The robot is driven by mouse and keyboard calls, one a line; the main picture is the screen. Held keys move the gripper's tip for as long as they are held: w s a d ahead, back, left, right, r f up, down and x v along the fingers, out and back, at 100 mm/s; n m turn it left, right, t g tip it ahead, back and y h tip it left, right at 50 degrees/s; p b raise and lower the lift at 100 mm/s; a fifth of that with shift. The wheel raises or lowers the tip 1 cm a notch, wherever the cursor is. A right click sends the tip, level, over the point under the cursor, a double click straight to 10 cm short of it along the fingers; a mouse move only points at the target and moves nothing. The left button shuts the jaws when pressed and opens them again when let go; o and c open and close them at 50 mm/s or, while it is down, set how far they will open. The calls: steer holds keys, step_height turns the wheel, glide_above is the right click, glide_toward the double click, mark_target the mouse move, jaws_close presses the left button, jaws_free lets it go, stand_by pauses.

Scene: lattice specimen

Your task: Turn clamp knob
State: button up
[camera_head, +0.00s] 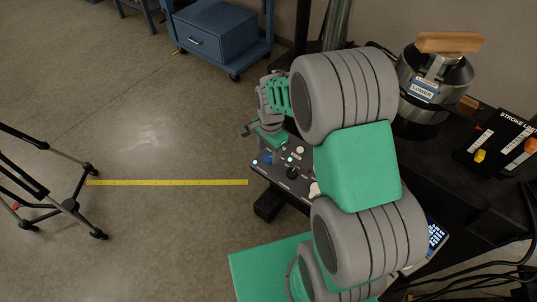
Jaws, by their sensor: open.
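A dark control panel (275,177) with several small buttons and a black round knob (292,172) is partly hidden behind my arm. I cannot tell whether this black knob is the clamp knob. A metal cylinder labelled "LOWER" (425,90) with a wooden bar handle (450,42) across its top stands at the upper right, apart from my gripper. My gripper (256,133) is at the upper left edge of the panel, small and partly hidden by my wrist. It is open, with nothing seen between its fingers.
A black box marked "STROKE LIMIT" (500,140) with yellow and orange knobs sits at the right. A blue cart (215,35) stands at the back, a black tripod (50,190) at the left. A yellow floor strip (165,183) crosses open floor. Cables lie at the lower right.

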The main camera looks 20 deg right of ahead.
mark_target(269, 159)
steer(key=shift+f, duration=1.45)
steer(key=shift+c, duration=0.4)
jaws_close()
